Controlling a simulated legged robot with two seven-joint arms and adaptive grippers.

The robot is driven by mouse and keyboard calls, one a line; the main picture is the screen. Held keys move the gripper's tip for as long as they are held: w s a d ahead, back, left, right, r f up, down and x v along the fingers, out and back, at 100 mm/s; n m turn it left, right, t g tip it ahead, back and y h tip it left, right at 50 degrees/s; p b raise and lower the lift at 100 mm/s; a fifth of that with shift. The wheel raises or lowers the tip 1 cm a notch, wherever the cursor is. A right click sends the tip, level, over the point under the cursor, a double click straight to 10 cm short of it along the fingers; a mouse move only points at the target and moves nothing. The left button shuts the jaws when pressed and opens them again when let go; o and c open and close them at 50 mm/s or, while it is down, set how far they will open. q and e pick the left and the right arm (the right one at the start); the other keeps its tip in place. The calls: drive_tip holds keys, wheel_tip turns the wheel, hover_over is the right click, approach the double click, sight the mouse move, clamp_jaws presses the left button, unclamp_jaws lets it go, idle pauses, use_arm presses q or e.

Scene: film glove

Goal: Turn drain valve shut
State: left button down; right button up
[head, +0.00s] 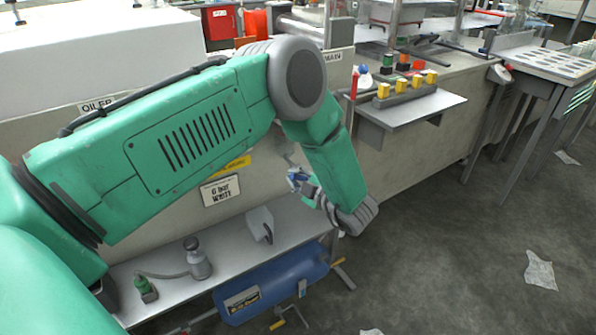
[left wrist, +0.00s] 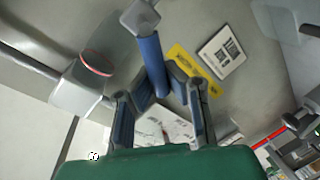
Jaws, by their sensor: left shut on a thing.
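My left gripper (head: 300,182) is in front of the bench wall, above the lower shelf. In the left wrist view my left gripper (left wrist: 162,108) has its fingers closed in on a blue-sleeved lever (left wrist: 152,62) with a grey block at its far end. The lever's lower end is partly hidden between the fingers. In the head view the gripper and forearm hide most of this lever. A blue tank (head: 270,288) lies under the shelf, with a yellow-handled fitting (head: 287,318) below it. No label naming the drain valve is readable. My right gripper is not in view.
The lower shelf (head: 285,235) holds a grey bottle (head: 197,258), a green-capped item (head: 146,289) and a grey bracket (head: 260,225). A white sign (head: 221,190) is on the wall. A side shelf (head: 420,110) with yellow blocks juts out at right. The floor at right is mostly clear.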

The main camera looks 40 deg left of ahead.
use_arm(q)
drive_tip(key=shift+s+a+f+n+t+h, duration=0.2)
drive_tip(key=shift+f+n, duration=0.3)
drive_tip(key=shift+n, duration=0.4)
drive_tip(key=shift+s+d+f+n+t+h, duration=0.15)
drive_tip(key=shift+f+n+t+h, duration=0.1)
drive_tip(key=shift+f+n, duration=0.5)
drive_tip(key=shift+s+a+f+n+t+h, duration=0.15)
drive_tip(key=shift+f+n+t, duration=0.15)
drive_tip(key=shift+n, duration=0.75)
drive_tip(key=shift+d+f, duration=0.1)
drive_tip(key=shift+d, duration=0.05)
drive_tip(key=c, duration=1.5)
unclamp_jaws()
drive_tip(key=shift+c, duration=0.2)
drive_tip(key=shift+r, duration=0.2)
drive_tip(key=v, duration=1.1)
drive_tip(key=shift+s+d, duration=0.15)
drive_tip(key=shift+d, duration=0.3)
